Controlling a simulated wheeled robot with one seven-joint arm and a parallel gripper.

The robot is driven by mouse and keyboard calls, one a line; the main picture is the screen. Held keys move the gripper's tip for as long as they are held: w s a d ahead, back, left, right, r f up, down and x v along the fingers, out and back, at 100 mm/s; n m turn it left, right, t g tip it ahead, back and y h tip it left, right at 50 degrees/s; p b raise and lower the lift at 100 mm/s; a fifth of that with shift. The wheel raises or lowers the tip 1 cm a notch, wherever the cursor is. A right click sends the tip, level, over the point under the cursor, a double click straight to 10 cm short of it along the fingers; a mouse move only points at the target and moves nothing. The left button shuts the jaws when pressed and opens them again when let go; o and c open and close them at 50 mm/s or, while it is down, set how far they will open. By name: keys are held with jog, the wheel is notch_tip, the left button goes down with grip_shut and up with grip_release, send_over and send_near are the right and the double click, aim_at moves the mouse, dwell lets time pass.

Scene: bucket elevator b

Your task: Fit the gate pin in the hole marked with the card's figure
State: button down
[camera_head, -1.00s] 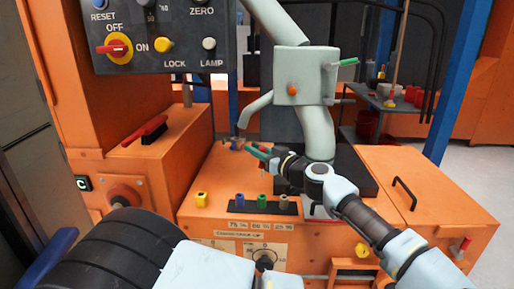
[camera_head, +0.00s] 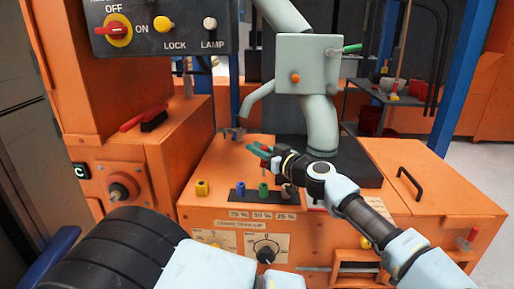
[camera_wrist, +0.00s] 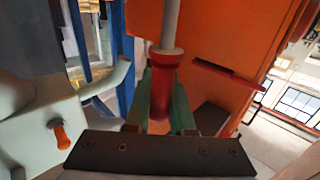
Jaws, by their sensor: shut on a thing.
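My gripper (camera_head: 258,151) is above the orange cabinet top (camera_head: 215,175), its green fingers shut on the red-handled gate pin. In the wrist view the red pin handle (camera_wrist: 162,85) sits between the fingers, with a collar and a grey shaft extending away beyond it. Plates marked 75 %, 50 % and 25 % (camera_head: 262,216) are on the cabinet front, below a dark block (camera_head: 252,196). Blue (camera_head: 240,188), green (camera_head: 263,189) and greyish (camera_head: 287,191) pieces stand at this block. I cannot make out the holes or read a card.
A yellow piece (camera_head: 202,188) stands left of the block. A grey chute box (camera_head: 308,65) with its pipe rises behind my gripper. A switch panel (camera_head: 160,25) hangs at upper left. A red-handled lever (camera_head: 145,118) lies on the left housing. The right orange lid (camera_head: 430,180) has a black handle.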

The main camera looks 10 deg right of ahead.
notch_tip(320, 180, down, 2)
jog(key=shift+f+b, duration=0.1)
jog(key=shift+b, duration=0.5)
jog(key=shift+b, duration=0.7)
dwell(1.4)
jog(key=shift+f+b, duration=2.05)
jog(key=shift+f, duration=0.2)
jog(key=c, duration=0.7)
grip_release()
jog(key=v, duration=1)
jog(key=shift+s+d+p, duration=0.3)
